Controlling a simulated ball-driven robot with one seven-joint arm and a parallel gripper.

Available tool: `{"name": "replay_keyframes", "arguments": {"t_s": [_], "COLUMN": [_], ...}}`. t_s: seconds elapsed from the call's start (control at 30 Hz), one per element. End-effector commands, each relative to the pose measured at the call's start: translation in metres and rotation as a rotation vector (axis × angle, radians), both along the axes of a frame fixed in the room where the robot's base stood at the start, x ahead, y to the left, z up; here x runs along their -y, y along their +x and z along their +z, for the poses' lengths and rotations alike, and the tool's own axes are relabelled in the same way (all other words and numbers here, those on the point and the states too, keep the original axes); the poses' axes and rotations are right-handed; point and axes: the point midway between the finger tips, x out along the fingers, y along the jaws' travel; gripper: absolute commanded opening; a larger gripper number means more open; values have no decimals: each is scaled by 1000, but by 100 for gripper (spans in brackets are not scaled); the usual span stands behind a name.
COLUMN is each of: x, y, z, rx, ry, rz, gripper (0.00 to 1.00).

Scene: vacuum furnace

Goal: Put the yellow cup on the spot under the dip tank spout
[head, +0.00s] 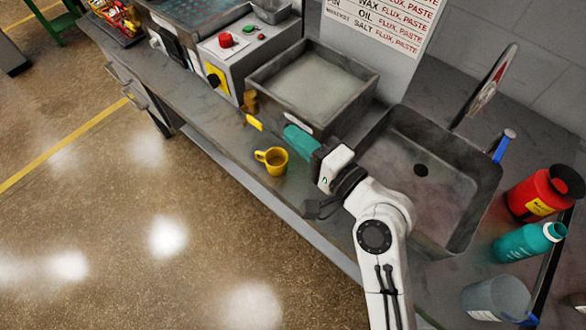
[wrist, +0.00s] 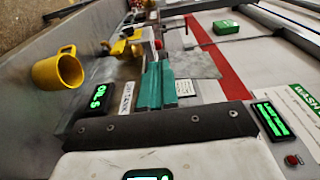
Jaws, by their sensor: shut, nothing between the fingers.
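The yellow cup (head: 274,160) stands upright near the bench's front edge, its handle toward the left in the head view. In the wrist view the cup (wrist: 58,69) is at the left, apart from my fingers. The grey dip tank (head: 268,107) stands behind the cup, with a brass spout (head: 250,103) and yellow lever (head: 254,122) at its left front. The spout also shows in the wrist view (wrist: 126,46). My gripper (head: 289,132), with teal fingers (wrist: 158,68), is shut and empty, beside the tank's front and behind the cup. I cannot make out a marked spot under the spout.
A sink (head: 477,190) with a tap lies right of the tank. A control box (head: 222,60) with a red button stands left. The front bench strip (head: 215,125) left of the cup is clear.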

Motion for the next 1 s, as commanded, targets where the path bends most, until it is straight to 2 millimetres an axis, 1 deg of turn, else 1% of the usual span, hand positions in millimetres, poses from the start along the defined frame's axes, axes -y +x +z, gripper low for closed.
{"name": "replay_keyframes", "arguments": {"t_s": [0.03, 0.5, 0.6, 0.77, 0.83, 1.0], "x": [-2, -2, -2, -2, -5, -10], "y": [1, 2, 2, 2, 5, 8], "z": [-16, -110, -127, -148, -144, -147], "rx": [-10, -8, -7, -6, -3, -4], "ry": [-2, 0, 0, -1, 0, -2], "rz": [3, 1, 0, 0, 2, 3], "gripper": [0, 0, 0, 0, 0, 0]}}
